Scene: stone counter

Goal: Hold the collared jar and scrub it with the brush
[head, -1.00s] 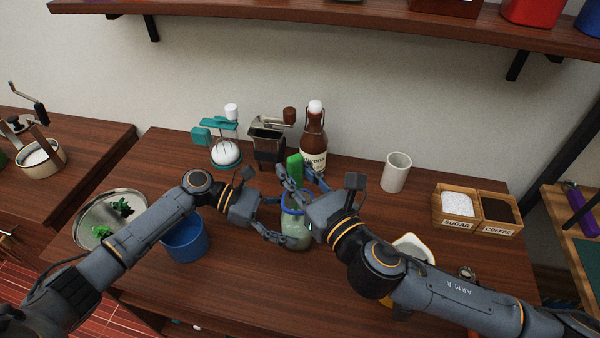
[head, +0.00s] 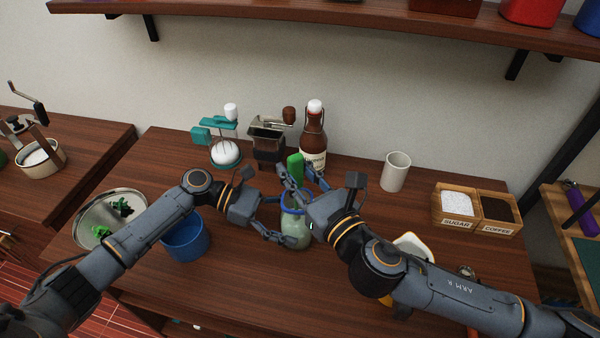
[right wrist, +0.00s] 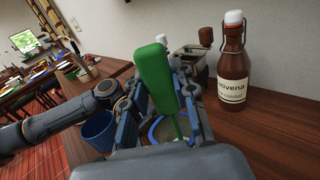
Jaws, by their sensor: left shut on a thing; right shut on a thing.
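The collared jar (head: 297,232) is pale green glass with a blue collar and stands on the wooden counter. My left gripper (head: 286,218) is shut on it from the left, one finger near the collar and one lower on the body. The brush has a green handle (head: 296,167). My right gripper (head: 298,182) is shut on it above the jar. In the right wrist view the brush (right wrist: 156,80) stands nearly upright between the fingers (right wrist: 165,108), and its thin green stem goes down into the jar's mouth (right wrist: 163,130). The brush head is hidden.
A blue cup (head: 185,238) and a metal tray (head: 88,220) are at left. A white cup (head: 396,172) and a sugar-and-coffee box (head: 477,222) are at right.

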